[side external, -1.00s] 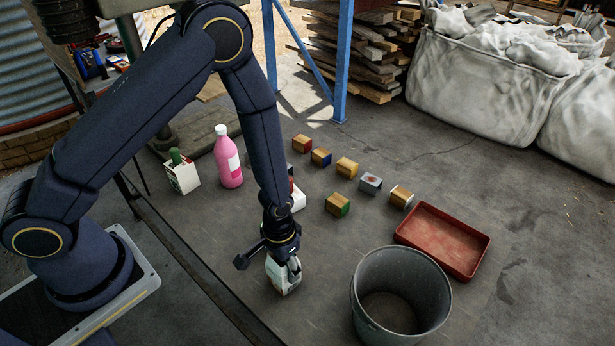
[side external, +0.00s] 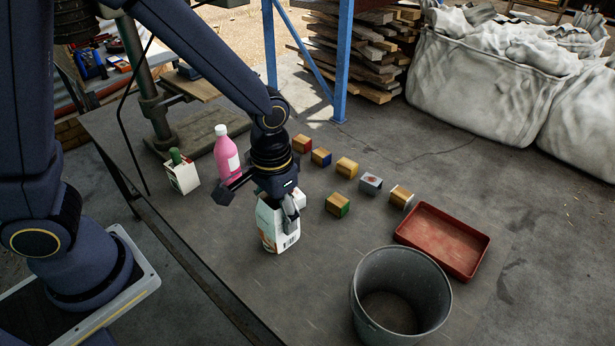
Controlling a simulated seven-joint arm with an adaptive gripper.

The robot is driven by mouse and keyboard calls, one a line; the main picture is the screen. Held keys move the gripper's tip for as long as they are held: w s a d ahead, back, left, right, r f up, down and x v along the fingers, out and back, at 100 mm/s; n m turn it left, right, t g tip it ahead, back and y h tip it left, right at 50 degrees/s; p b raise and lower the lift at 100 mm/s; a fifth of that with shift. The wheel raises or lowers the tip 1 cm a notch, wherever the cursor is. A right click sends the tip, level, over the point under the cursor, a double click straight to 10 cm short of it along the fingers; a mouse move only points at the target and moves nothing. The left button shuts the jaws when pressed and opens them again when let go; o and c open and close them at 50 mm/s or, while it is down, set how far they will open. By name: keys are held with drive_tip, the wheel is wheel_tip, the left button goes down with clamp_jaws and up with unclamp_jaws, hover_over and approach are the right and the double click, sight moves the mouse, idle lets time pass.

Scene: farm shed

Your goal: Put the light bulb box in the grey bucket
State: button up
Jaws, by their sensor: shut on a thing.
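My gripper (side external: 268,197) is shut on a white box (side external: 279,228) with a barcode and an orange patch, which looks like the light bulb box. The box hangs upright below the gripper and appears raised above the table. The grey bucket (side external: 364,313) stands at the lower right, upright and open at the top. Its visible inside looks empty. The box is to the left of the bucket and apart from it. The gripper covers the top of the box.
A red tray (side external: 443,268) sits right beside the bucket. Several small wooden blocks (side external: 346,166) stand behind the box. A pink bottle (side external: 228,165) and a white carton with a green top (side external: 183,177) stand at the left. The table between box and bucket is clear.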

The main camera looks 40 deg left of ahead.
drive_tip(key=w+d+r, duration=0.2)
drive_tip(key=w+d, duration=0.2)
drive_tip(key=d, duration=0.8)
drive_tip(key=w+d+r, duration=0.1)
drive_tip(key=w+d, duration=0.3)
drive_tip(key=d, duration=0.8)
drive_tip(key=shift+n, duration=0.4)
drive_tip(key=shift+f, duration=10.4)
drive_tip(key=o, duration=1.1)
drive_tip(key=shift+f, duration=0.1)
drive_tip(key=shift+o, duration=0.2)
